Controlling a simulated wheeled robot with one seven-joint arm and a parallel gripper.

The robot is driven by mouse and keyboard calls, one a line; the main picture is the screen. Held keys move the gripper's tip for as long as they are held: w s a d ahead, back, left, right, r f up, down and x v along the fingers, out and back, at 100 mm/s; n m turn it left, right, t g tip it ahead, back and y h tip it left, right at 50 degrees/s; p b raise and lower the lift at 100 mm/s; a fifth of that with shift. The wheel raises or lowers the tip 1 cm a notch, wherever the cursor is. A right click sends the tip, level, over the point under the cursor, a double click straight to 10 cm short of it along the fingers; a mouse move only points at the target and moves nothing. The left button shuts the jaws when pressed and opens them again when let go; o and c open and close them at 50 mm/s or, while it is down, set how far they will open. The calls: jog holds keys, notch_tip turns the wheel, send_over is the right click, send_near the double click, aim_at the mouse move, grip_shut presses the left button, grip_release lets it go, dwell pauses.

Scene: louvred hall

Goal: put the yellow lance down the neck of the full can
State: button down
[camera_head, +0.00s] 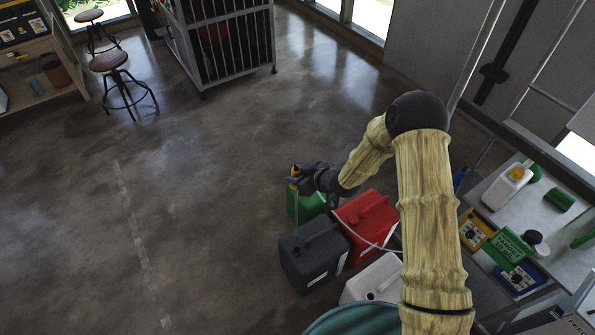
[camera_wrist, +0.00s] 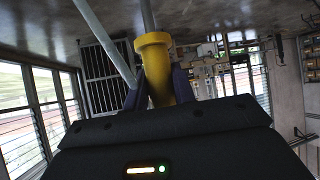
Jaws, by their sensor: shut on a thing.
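My gripper (camera_head: 300,182) is shut on the yellow lance (camera_head: 293,172). In the wrist view the lance's yellow grip (camera_wrist: 158,75) sits between my dark fingers, with a pale shaft leading away from its collar. In the head view the thin shaft hangs about upright, in front of the green can (camera_head: 307,207). Its lower end is near the top of the dark grey can (camera_head: 315,258); I cannot tell whether it is inside a neck. A red can (camera_head: 375,215) and a white can (camera_head: 380,275) stand beside these. Which can is full does not show.
A thin pale hose (camera_head: 365,238) runs across the red can. At the right a grey bench (camera_head: 545,215) bears a white bottle (camera_head: 508,187), green items and small boxes. A barred cage (camera_head: 225,45) and stools (camera_head: 110,62) stand far back. The floor at left is clear.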

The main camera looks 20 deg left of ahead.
jog(key=shift+f, duration=0.15)
notch_tip(320, 180, down, 8)
jog(key=b, duration=0.5)
jog(key=shift+b, duration=0.35)
jog(key=shift+s, duration=0.15)
dwell(0.4)
jog(key=shift+w+d+f+b, duration=0.1)
jog(key=shift+w+f+b, duration=0.1)
jog(key=shift+b, duration=0.2)
jog(key=shift+s+r, duration=0.1)
